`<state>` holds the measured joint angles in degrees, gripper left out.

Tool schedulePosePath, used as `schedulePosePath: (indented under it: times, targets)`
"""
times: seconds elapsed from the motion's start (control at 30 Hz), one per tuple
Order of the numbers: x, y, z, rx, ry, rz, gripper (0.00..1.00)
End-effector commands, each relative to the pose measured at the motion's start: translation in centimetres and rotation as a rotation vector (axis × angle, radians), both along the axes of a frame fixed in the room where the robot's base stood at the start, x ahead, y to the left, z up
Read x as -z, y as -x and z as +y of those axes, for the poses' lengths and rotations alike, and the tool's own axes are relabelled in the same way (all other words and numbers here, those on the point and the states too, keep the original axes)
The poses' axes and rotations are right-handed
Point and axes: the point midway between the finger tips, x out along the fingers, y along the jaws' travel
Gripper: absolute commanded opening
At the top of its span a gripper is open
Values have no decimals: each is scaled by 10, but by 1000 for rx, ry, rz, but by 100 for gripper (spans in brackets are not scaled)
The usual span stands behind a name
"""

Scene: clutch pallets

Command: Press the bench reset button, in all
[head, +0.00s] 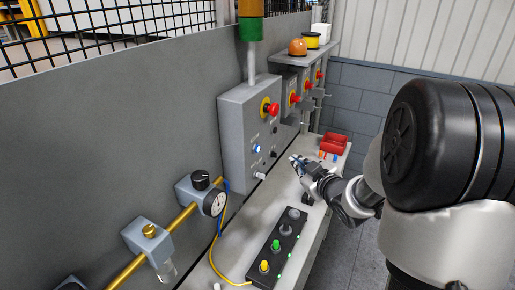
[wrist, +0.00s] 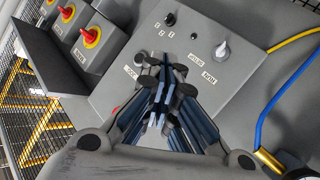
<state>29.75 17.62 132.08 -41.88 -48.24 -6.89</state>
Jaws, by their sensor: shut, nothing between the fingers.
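The grey control box (head: 249,135) hangs on the wall above the bench. Its front carries a blue-lit push button (head: 257,148), a red mushroom button on a yellow ring (head: 271,109), black knobs and a pale switch. The labels are too small to read for sure, so I cannot confirm which is the reset. My gripper (head: 295,161) is shut and empty, apart from the box and to the right of the blue button in the head view. In the wrist view my gripper (wrist: 162,68) points at the box face (wrist: 245,50) and hides part of it, and I do not see the blue button there.
A black button strip (head: 275,252) with green and yellow buttons lies on the bench, beside a yellow cable. A red bin (head: 333,145) stands farther back. More boxes with red buttons (head: 295,97) line the wall. A gauge (head: 214,203) sits at the left.

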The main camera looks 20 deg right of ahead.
Motion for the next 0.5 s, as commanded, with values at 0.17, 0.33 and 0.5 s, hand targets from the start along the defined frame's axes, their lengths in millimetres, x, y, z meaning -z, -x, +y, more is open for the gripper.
schedulePosePath:
  times: [0.17, 0.33, 0.5]
  targets:
    - [0, -5, 5, -2, 1, 0, 0]
    - [1, -20, 21, -4, 1, 0, 0]
    - [0, -38, 38, -3, 1, -1, 0]
